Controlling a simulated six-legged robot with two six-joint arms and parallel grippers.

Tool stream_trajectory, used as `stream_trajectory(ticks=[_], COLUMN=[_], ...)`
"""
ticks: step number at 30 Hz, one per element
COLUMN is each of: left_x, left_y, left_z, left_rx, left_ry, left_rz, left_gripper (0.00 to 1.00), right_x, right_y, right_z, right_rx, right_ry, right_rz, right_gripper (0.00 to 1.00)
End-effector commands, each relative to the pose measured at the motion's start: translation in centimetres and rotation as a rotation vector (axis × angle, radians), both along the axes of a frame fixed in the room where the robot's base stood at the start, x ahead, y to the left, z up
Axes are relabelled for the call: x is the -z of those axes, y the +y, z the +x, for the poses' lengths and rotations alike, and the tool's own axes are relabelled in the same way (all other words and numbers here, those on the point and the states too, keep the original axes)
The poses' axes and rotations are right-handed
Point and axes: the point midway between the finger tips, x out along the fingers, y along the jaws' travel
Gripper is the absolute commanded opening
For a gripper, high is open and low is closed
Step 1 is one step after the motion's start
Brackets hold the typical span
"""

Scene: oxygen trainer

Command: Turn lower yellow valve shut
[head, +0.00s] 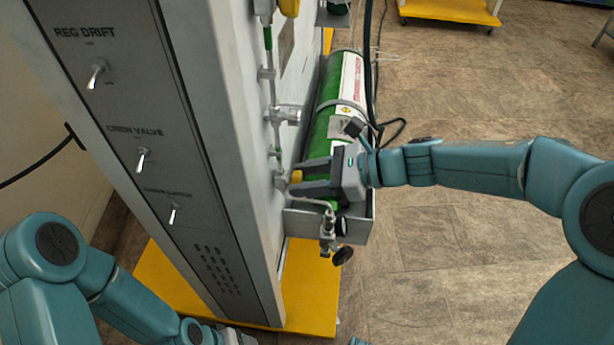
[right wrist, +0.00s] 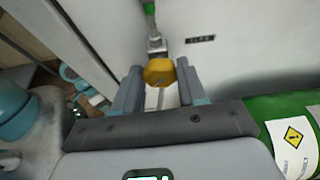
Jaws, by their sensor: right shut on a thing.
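The lower yellow valve (head: 297,177) is on the pipe at the side of the grey cabinet, just above the tray's front end. In the right wrist view the yellow knob (right wrist: 159,72) sits between the two finger ends. My right gripper (head: 300,182) reaches in from the right and is shut on the knob. The fingers hide part of the knob in the head view. The left arm shows at the lower left, and its gripper (head: 232,338) is at the bottom edge, largely cut off, so its jaws cannot be made out.
A green cylinder (head: 325,127) lies in a grey tray (head: 300,222) beside the cabinet, close to my right gripper. A small fitting with black knobs (head: 341,256) hangs at the tray's front. The cabinet front has several toggle switches (head: 96,75). Open tiled floor lies right.

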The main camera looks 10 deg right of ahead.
Motion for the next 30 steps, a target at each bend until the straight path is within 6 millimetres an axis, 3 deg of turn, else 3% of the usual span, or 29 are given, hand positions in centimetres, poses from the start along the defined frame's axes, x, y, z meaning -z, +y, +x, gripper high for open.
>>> stream_trajectory(ticks=[8,21,30], left_x=[-1.1,-4.4,-5.6], left_y=[-0.2,-0.4,-0.4], left_z=[-0.2,-0.4,-0.4], left_rx=[0.006,0.017,0.016], left_ry=[0.003,0.007,0.008], left_rz=[-0.002,-0.003,-0.003], left_gripper=[0.67,0.67,0.67], right_x=[-0.3,-0.2,0.0], right_y=[0.0,-0.2,-0.2], right_z=[0.1,0.4,0.5], right_rx=[-0.001,0.000,-0.001], right_ry=[0.069,0.370,0.528], right_rz=[0.023,0.119,0.171], right_gripper=[0.11,0.11,0.11])
